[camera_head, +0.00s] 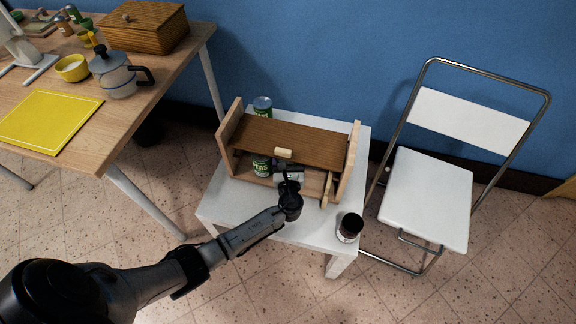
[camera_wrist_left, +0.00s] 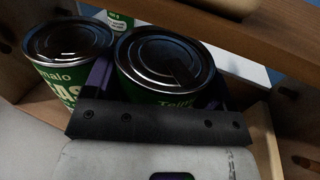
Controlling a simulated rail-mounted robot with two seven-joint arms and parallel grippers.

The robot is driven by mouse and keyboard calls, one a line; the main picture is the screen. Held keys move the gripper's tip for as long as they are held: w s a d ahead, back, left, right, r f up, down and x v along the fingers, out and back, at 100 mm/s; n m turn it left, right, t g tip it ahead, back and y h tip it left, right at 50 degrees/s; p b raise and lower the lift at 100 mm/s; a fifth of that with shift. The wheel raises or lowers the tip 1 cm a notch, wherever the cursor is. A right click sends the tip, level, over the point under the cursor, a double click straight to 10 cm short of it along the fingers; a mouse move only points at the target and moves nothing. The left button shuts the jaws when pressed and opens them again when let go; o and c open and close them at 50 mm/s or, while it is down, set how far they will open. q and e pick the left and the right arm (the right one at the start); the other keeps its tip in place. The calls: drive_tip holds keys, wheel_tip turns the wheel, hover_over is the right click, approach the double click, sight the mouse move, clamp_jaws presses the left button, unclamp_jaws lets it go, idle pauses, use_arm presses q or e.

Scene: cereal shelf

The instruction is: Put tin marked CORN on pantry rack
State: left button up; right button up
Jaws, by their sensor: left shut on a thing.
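The wooden pantry rack (camera_head: 290,143) stands on a small white table. My left gripper (camera_head: 289,182) reaches into its lower opening from the front. In the left wrist view my left gripper (camera_wrist_left: 157,84) is shut around a green tin (camera_wrist_left: 166,62), one finger on each side. Most of this tin's label is hidden, so I cannot read whether it says CORN. A green tin lettered "EAS" (camera_wrist_left: 66,55) stands close on its left; it also shows in the head view (camera_head: 261,166). My right gripper is not in view.
Another green tin (camera_head: 262,104) shows behind the rack. A dark-lidded jar (camera_head: 349,227) stands at the right front of the white table (camera_head: 219,208). A white folding chair (camera_head: 428,195) is to the right. A wooden table (camera_head: 117,117) with a kettle (camera_head: 117,78) is to the left.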

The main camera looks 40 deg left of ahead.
use_arm(q)
drive_tip(key=shift+f, duration=0.65)
drive_tip(key=shift+d, duration=0.1)
drive_tip(key=shift+s+d, duration=0.1)
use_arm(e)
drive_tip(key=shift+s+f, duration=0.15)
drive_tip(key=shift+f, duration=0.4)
use_arm(q)
drive_tip(key=o, duration=0.9)
drive_tip(key=shift+f, duration=0.15)
drive_tip(key=shift+o, duration=0.2)
